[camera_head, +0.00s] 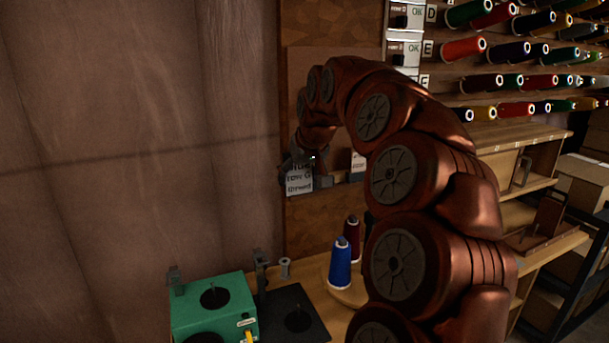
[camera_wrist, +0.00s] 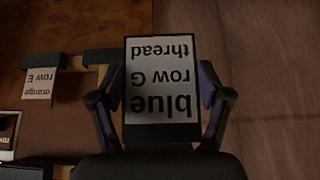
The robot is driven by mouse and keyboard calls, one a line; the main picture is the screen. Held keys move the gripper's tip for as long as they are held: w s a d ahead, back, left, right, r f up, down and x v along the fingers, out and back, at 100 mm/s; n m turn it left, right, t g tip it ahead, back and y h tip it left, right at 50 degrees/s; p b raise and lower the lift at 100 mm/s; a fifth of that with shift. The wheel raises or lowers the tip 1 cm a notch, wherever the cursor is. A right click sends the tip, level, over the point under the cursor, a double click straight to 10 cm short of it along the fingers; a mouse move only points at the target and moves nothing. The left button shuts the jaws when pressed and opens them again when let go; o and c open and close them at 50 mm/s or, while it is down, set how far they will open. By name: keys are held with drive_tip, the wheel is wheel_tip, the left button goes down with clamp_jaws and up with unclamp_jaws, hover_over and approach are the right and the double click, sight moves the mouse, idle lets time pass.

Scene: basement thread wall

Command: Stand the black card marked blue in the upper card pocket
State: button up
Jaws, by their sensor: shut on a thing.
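My gripper (camera_head: 308,160) is shut on the black card (camera_wrist: 161,133), with one finger on each side edge in the wrist view (camera_wrist: 164,96). The card's white label reads blue, row G, thread, and is upside down there. In the head view the card (camera_head: 299,180) is at the left edge of the brown board. A second card, marked orange row E (camera_wrist: 38,88), sits at a dark holder (camera_wrist: 42,60) to the left in the wrist view. Another dark strip (camera_wrist: 103,56) lies just left of the held card. I cannot tell whether the card touches a pocket.
A blue thread cone (camera_head: 340,264) and a dark red cone (camera_head: 352,238) stand on the bench below. A green machine (camera_head: 213,308) is at lower left. Spool rows (camera_head: 520,50) fill the wall at right. The plain wall (camera_head: 130,130) at left is clear.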

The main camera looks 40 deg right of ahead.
drive_tip(key=shift+s+r, duration=0.1)
drive_tip(key=shift+s, duration=0.3)
drive_tip(key=shift+s+d+t+p, duration=0.5)
drive_tip(key=shift+s+d+p, duration=0.2)
drive_tip(key=shift+s+d, duration=1.45)
drive_tip(key=w+d+p, duration=0.1)
drive_tip(key=w+d, duration=0.2)
drive_tip(key=w, duration=0.1)
drive_tip(key=w+d+p, duration=0.2)
drive_tip(key=w+d, duration=0.1)
drive_tip(key=w+d+f+p, duration=0.1)
drive_tip(key=w+d, duration=0.1)
drive_tip(key=w, duration=0.2)
drive_tip(key=shift+w+d+f+p, duration=0.1)
drive_tip(key=shift+w+d+p, duration=0.2)
drive_tip(key=shift+d, duration=0.1)
drive_tip(key=shift+w, duration=0.1)
drive_tip(key=shift+w+d, duration=0.15)
drive_tip(key=shift+f+p, duration=0.95)
drive_tip(key=shift+f, duration=0.85)
